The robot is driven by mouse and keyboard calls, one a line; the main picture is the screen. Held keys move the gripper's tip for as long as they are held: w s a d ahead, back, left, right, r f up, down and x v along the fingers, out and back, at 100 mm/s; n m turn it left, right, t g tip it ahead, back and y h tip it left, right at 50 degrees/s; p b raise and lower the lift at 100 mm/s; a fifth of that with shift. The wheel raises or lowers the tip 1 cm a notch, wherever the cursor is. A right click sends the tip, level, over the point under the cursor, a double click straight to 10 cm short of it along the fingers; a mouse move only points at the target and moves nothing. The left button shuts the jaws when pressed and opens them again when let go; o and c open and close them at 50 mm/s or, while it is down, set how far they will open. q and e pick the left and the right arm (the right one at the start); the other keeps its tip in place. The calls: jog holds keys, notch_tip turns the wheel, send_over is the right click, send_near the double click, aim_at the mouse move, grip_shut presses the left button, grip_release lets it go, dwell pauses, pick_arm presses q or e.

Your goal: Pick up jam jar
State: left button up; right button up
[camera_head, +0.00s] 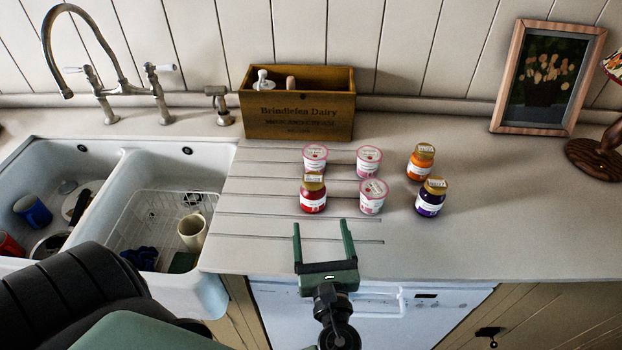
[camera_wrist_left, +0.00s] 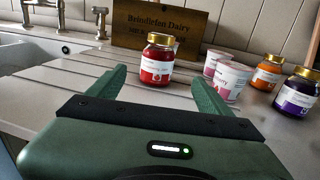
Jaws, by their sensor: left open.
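A red jam jar (camera_head: 313,196) with a gold lid stands upright on the counter, at the front left of a small group. It also shows in the left wrist view (camera_wrist_left: 157,66), framed between my fingers. An orange jar (camera_head: 420,162) and a purple jar (camera_head: 431,197), both with gold lids, stand to the right. My left gripper (camera_head: 322,228) is open and empty, in front of the red jar and apart from it. In the left wrist view my left gripper (camera_wrist_left: 160,90) points its two green fingers toward the red jar. My right gripper is not in view.
Several white-and-pink pots, one of them (camera_head: 372,196) just right of the red jar, stand among the jars. A wooden box (camera_head: 297,105) is behind. A double sink (camera_head: 128,195) is at left, a framed picture (camera_head: 547,78) at back right.

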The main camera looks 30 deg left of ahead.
aim_at(315, 201)
pick_arm(q)
jog(key=shift+w+a+r, duration=0.1)
jog(key=shift+w+a, duration=0.2)
jog(key=p+x, duration=0.2)
jog(key=x, duration=0.2)
jog(key=shift+w+a+r, duration=0.1)
jog(key=shift+w+a, duration=0.15)
jog(key=shift+w, duration=0.05)
jog(key=shift+w+a, duration=0.45)
jog(key=p+x, duration=0.2)
jog(key=x, duration=0.2)
jog(key=shift+a, duration=0.25)
jog(key=shift+w+a+f, duration=0.2)
jog(key=shift+w, duration=0.05)
grip_shut()
jog(key=shift+r, duration=0.1)
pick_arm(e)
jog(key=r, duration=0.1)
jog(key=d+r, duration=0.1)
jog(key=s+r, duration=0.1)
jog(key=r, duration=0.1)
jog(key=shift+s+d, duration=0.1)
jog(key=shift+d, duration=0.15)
